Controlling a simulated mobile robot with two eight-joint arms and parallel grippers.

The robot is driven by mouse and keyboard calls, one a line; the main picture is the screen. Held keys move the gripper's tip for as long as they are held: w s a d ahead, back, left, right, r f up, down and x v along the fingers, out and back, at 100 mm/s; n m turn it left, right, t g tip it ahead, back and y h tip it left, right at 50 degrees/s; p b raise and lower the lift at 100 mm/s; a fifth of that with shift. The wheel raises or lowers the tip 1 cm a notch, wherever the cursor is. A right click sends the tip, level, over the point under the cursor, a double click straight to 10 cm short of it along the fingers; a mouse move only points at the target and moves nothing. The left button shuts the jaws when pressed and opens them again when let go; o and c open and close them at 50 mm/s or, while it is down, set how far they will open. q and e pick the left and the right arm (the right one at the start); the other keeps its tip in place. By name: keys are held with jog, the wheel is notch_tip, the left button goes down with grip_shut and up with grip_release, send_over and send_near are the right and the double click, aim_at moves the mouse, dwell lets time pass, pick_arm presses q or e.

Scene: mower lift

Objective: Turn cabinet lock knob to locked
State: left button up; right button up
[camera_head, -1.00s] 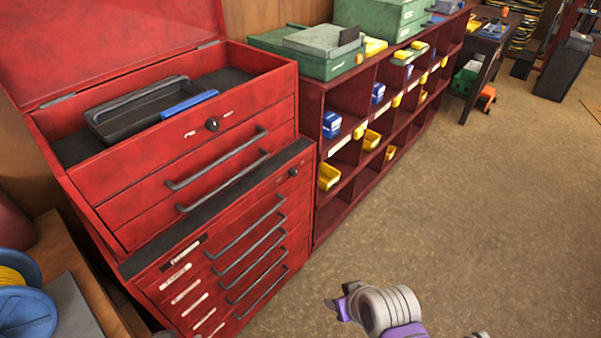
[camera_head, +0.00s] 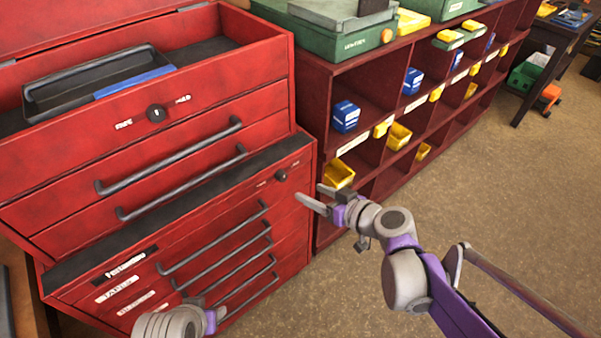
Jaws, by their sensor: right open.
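The red tool cabinet (camera_head: 75,165) has two dark round lock knobs on its front. My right gripper (camera_head: 311,195) is open and empty. It appears just right of and slightly below the lower knob, fingers pointing left. My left gripper (camera_head: 212,318) shows only partly at the bottom edge, before the lower drawers; its jaws are unclear.
Long dark drawer handles (camera_head: 168,187) stick out from the cabinet front. A black tray (camera_head: 95,85) lies in the open top. A dark red cubby shelf (camera_head: 318,100) with blue and yellow bins stands right of the cabinet. The brown floor (camera_head: 530,190) at the right is clear.

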aim_at(284, 179)
jog(key=x, duration=0.5)
jog(key=b+x, duration=0.1)
jog(key=x, duration=0.5)
jog(key=shift+w+r, duration=0.15)
jog(key=shift+r, duration=0.05)
jog(key=shift+c, duration=0.4)
grip_shut()
